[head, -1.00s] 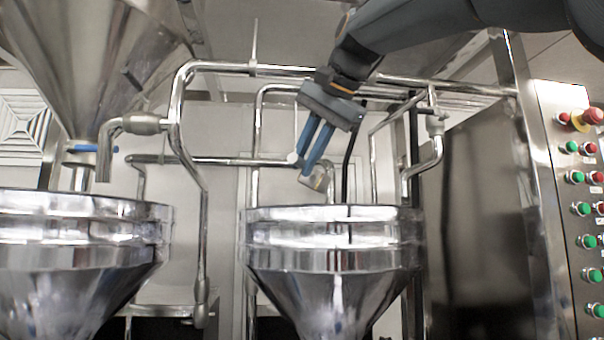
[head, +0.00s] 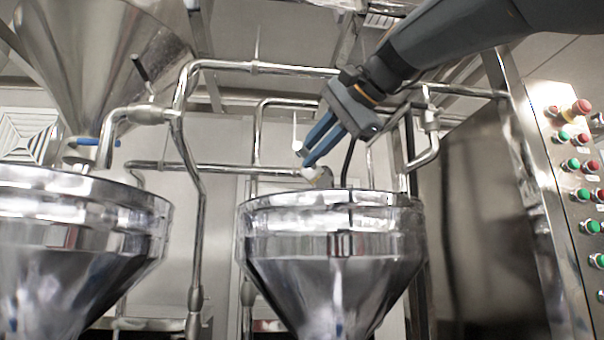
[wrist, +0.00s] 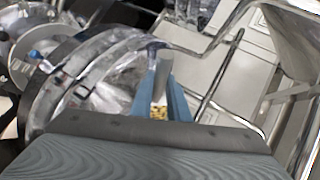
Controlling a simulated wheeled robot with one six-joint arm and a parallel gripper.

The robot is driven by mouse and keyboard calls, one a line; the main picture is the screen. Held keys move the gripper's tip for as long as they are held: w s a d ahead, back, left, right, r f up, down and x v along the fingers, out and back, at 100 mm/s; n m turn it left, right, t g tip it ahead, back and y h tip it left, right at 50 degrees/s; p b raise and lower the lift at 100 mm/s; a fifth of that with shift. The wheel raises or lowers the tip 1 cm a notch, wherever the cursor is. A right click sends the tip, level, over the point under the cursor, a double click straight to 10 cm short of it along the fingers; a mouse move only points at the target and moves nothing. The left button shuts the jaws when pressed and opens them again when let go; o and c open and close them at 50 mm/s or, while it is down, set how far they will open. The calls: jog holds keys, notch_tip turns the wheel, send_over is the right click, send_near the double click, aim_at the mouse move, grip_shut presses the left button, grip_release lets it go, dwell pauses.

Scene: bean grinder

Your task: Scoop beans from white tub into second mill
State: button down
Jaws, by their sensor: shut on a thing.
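My gripper (head: 312,150) is shut on a small pale scoop (head: 320,177), just above the far part of the rim of the middle steel hopper (head: 330,224), which I take to be the second mill. The blue fingers point down and to the left. In the wrist view, my gripper (wrist: 167,95) holds a grey scoop handle (wrist: 161,68) between the fingers. Some yellow-brown beans (wrist: 158,113) show between the fingers near their base. The hopper's inside is hidden in the head view. The white tub is not seen.
Another steel hopper (head: 70,225) stands at left under a large steel cone (head: 100,60). Steel pipes (head: 190,130) run behind the hoppers and close to my arm. A control panel (head: 565,180) with red and green buttons stands at right.

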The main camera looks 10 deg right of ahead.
jog(key=shift+s+d+f+m+t+y+b, duration=0.1)
jog(key=shift+d+f+m+t+y+b, duration=0.35)
jog(key=shift+b, duration=3.05)
jog(key=shift+s+f+m+t+y+b, duration=0.1)
jog(key=shift+f+m+t+y+b, duration=0.65)
jog(key=shift+b, duration=2.7)
jog(key=shift+f+n+t+y+b, duration=0.15)
jog(key=shift+n+t+y+b, duration=0.2)
jog(key=shift+t+y, duration=0.3)
jog(key=shift+s+t+b, duration=0.1)
jog(key=shift+t+b, duration=0.15)
jog(key=shift+b, duration=0.6)
jog(key=shift+r+p, duration=0.25)
jog(key=shift+p, duration=0.9)
jog(key=n+g+h+p, duration=0.1)
jog(key=g+h+p, duration=0.1)
jog(key=p, duration=0.6)
jog(key=n+g+h+p, duration=0.1)
jog(key=g+h+p, duration=0.1)
jog(key=p, duration=0.7)
jog(key=shift+r+g+h, duration=0.2)
jog(key=shift+g+h, duration=0.05)
jog(key=shift+g, duration=0.35)
jog(key=n+g+h+p, duration=0.1)
jog(key=g+h+p, duration=0.1)
jog(key=p, duration=0.9)
jog(key=shift+r+h, duration=0.1)
jog(key=shift+h, duration=0.5)
